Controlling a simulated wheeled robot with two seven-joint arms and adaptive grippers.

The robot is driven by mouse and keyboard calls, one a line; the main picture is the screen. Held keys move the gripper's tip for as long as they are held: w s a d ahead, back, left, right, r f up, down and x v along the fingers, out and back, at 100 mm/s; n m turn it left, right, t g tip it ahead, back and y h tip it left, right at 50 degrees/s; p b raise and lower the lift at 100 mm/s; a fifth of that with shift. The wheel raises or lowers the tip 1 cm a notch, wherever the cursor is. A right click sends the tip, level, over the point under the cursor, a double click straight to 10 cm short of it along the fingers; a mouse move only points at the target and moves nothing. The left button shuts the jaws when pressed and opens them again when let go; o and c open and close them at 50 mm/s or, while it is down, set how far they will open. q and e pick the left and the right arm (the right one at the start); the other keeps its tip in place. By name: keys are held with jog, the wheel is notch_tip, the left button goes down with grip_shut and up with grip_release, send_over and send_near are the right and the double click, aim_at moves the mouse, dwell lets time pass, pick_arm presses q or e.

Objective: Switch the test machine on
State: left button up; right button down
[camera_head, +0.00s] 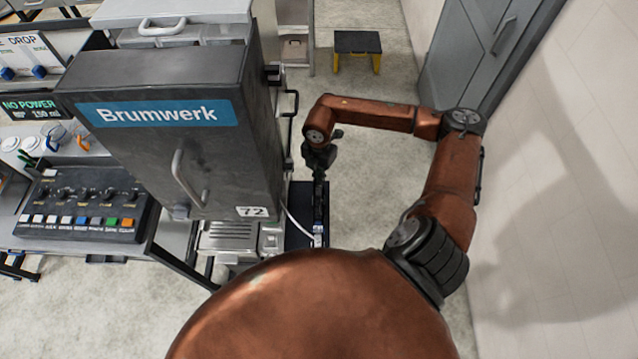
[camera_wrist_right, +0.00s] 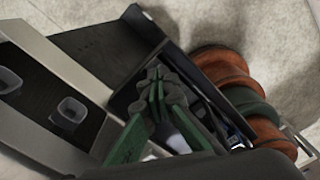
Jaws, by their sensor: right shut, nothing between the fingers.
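A black display (camera_head: 32,107) at the far left reads NO POWER. A grey Brumwerk cabinet (camera_head: 150,165) numbered 72, with a pale handle, stands left of centre; I cannot tell which unit is the test machine. A black control panel (camera_head: 85,205) with knobs and a row of coloured buttons sits left of the cabinet. My right gripper (camera_head: 319,178) is shut and empty, right of the cabinet, over or beside a dark box (camera_head: 303,215). My left gripper is out of view.
A black and yellow step stool (camera_head: 357,44) stands on the floor behind. A white wall (camera_head: 560,150) bounds the right side.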

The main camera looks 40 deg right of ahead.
jog(key=shift+r+p, duration=1.75)
jog(key=shift+r, duration=1.6)
